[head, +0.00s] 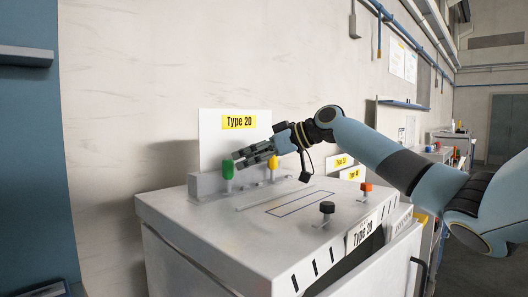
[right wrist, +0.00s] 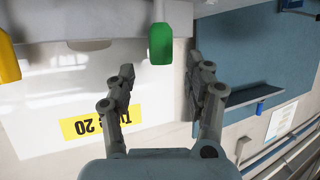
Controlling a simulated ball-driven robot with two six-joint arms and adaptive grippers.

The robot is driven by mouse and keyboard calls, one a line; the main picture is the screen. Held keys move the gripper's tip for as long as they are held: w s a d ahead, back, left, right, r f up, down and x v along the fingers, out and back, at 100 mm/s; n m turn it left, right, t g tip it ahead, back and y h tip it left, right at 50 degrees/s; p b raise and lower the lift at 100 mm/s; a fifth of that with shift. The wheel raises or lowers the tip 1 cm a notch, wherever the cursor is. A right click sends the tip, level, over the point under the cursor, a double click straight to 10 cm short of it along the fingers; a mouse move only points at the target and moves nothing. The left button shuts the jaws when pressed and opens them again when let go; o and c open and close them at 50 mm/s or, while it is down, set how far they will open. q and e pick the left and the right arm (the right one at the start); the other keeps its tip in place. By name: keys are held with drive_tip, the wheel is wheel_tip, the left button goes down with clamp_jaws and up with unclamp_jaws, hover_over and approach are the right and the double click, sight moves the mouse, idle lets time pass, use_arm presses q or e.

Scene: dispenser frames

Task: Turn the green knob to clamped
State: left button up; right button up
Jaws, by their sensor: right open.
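The green knob (head: 228,170) stands upright on a stem at the far left of the white dispenser frame's top, near the grey back block. In the right wrist view the green knob (right wrist: 161,44) is at the top centre. My right gripper (head: 240,158) reaches in from the right, just beside the green knob. In the right wrist view, its open fingers (right wrist: 161,66) lie left and right of the knob's line, with the knob at or just beyond the tips. Contact does not show. My left gripper is in neither view.
A yellow knob (head: 273,162) stands right of the green one, close under my right gripper. A black knob (head: 327,207) and an orange knob (head: 366,187) are nearer the front edge. A "Type 20" sign (head: 236,140) stands behind. The top's front left is clear.

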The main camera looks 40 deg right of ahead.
drive_tip(key=v, duration=0.5)
drive_tip(key=shift+s+d+r, duration=0.15)
drive_tip(key=shift+s+d, duration=0.05)
drive_tip(key=shift+s, duration=0.15)
